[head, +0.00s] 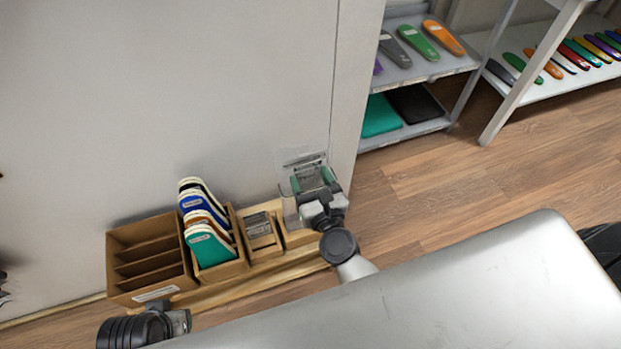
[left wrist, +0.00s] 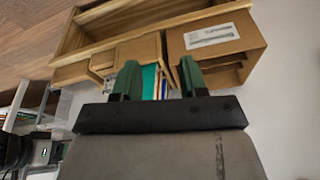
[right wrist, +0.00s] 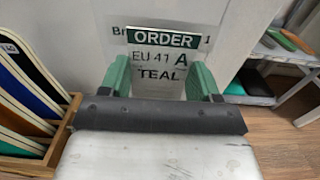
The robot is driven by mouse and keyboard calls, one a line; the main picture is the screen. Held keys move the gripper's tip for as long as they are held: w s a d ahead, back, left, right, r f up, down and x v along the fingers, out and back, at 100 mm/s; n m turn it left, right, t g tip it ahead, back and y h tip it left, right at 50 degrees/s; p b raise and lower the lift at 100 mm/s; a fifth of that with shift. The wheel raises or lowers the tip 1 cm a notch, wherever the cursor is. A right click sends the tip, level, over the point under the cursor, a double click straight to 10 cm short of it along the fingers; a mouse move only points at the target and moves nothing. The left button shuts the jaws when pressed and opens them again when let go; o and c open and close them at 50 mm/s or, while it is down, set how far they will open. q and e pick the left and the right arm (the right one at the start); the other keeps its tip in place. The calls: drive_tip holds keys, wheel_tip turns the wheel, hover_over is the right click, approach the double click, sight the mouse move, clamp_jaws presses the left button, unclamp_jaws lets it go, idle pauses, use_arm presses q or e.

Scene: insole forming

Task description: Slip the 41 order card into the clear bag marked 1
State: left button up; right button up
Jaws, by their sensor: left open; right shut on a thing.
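The order card (right wrist: 162,58) has a green ORDER header and reads EU 41 A TEAL. My right gripper (head: 312,180) is shut on it, and the card stands between its fingers in the right wrist view. A clear bag (head: 291,208) is at that gripper, by the end of the wooden rack. Lettering "Br" and a "1" show behind the card's header in the right wrist view; the header hides the middle. I cannot tell whether the card is inside the bag or in front of it. My left gripper (left wrist: 158,75) is open and empty, facing the rack.
A brown sectioned box (head: 150,292) and a holder of coloured insoles (head: 212,245) stand on the wooden rack against the wall. Shelves with insoles (head: 425,68) stand at the upper right. A large grey surface fills the lower right. Wooden floor lies clear between.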

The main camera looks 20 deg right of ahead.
drive_tip(key=o, duration=1.2)
drive_tip(key=shift+c, duration=0.2)
drive_tip(key=shift+s, duration=0.2)
use_arm(q)
drive_tip(key=b+v, duration=0.1)
drive_tip(key=v, duration=0.3)
drive_tip(key=shift+s+r, duration=0.1)
drive_tip(key=shift+r, duration=0.05)
use_arm(e)
drive_tip(key=s, duration=1)
drive_tip(key=shift+s+d, duration=0.2)
